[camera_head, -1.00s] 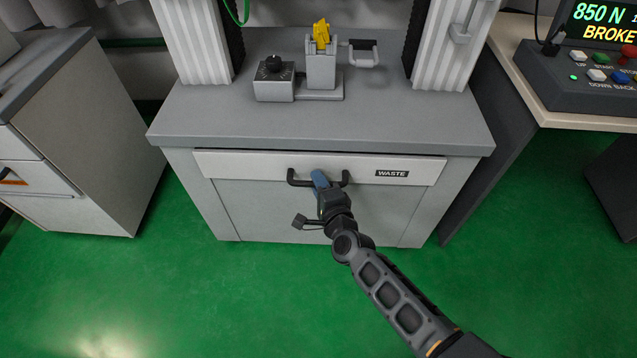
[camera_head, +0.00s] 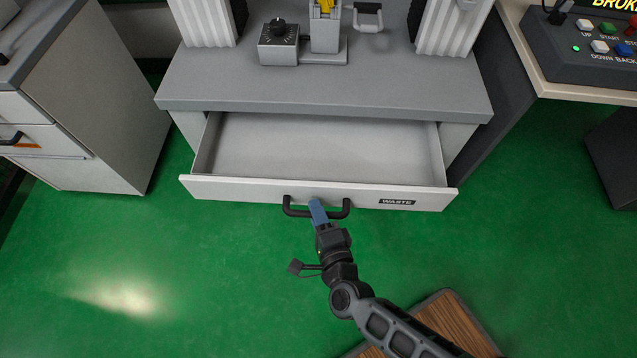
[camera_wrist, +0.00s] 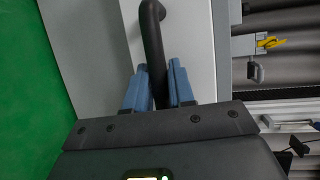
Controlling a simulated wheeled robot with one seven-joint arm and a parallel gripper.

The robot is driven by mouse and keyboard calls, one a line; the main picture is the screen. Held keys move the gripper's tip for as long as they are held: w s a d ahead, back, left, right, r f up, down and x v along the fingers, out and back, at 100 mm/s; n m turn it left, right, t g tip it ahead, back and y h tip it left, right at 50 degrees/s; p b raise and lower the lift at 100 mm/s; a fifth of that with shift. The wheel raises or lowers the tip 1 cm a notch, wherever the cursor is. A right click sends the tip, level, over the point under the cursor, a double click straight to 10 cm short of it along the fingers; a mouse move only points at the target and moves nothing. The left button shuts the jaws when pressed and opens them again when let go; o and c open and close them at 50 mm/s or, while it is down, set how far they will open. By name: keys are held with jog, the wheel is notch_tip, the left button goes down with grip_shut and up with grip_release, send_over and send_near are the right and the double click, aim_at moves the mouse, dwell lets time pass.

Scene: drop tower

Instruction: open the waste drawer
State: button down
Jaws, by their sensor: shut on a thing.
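The waste drawer (camera_head: 330,150) under the grey bench top stands well open in the head view, its inside empty where I can see it. Its white front (camera_head: 250,191) carries a "WASTE" label (camera_head: 397,202) and a black bar handle (camera_head: 297,210). My gripper (camera_head: 318,210) is shut on the middle of the handle with its blue fingers. In the wrist view the blue fingers (camera_wrist: 158,88) lie on both sides of the black handle (camera_wrist: 152,35).
The bench top (camera_head: 400,90) holds a grey clamp fixture (camera_head: 325,35) and a box with a black knob (camera_head: 279,45). A drawer cabinet (camera_head: 90,110) stands left, a control panel (camera_head: 590,60) right. A wooden-topped platform (camera_head: 450,325) is at the lower right. Green floor is clear at left.

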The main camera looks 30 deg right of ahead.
jog(key=shift+s+a, duration=0.45)
jog(key=shift+s, duration=0.2)
jog(key=shift+s+a, duration=0.4)
jog(key=shift+s, duration=0.2)
jog(key=c, duration=1.1)
grip_release()
jog(key=shift+o, duration=0.2)
jog(key=v, duration=0.8)
jog(key=shift+w, duration=0.1)
